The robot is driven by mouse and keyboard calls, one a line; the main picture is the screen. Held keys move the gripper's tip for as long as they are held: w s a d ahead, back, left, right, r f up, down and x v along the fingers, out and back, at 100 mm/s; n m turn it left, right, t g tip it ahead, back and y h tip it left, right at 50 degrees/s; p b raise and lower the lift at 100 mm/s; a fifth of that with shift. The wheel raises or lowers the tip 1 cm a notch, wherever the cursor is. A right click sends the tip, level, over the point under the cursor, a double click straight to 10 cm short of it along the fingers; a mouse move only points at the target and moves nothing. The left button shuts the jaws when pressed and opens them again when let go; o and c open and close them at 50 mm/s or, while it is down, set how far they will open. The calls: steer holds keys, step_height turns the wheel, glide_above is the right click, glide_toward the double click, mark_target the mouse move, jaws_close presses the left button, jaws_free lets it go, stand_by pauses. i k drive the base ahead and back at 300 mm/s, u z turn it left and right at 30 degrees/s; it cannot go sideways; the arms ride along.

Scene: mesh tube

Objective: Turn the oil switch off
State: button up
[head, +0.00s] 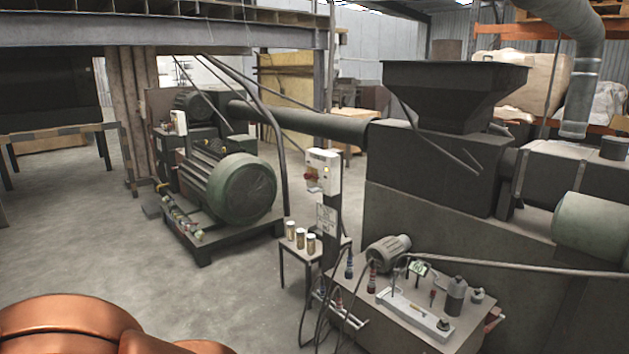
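No label reading "oil switch" is legible, so I cannot tell for sure which control it is. A white control box (322,171) with a red part on its left side stands on a dark post near the middle of the head view. A smaller white box (180,122) with a reddish part sits by the large green motor at the left. The positions of their switches are too small to read. My orange arm shows at the bottom left. My gripper is out of view.
A low oil unit bench (400,318) with a small motor (388,252), hoses and bottles stands at the front right. A small table (302,257) with 3 jars stands by the post. The large green motor (230,188) is behind. The grey floor (90,240) at left is clear.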

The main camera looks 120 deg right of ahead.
mark_target(308, 176)
steer(key=z, duration=4.05)
steer(key=i, duration=0.85)
steer(key=u, duration=0.75)
steer(key=i, duration=1.4)
steer(key=u, duration=0.65)
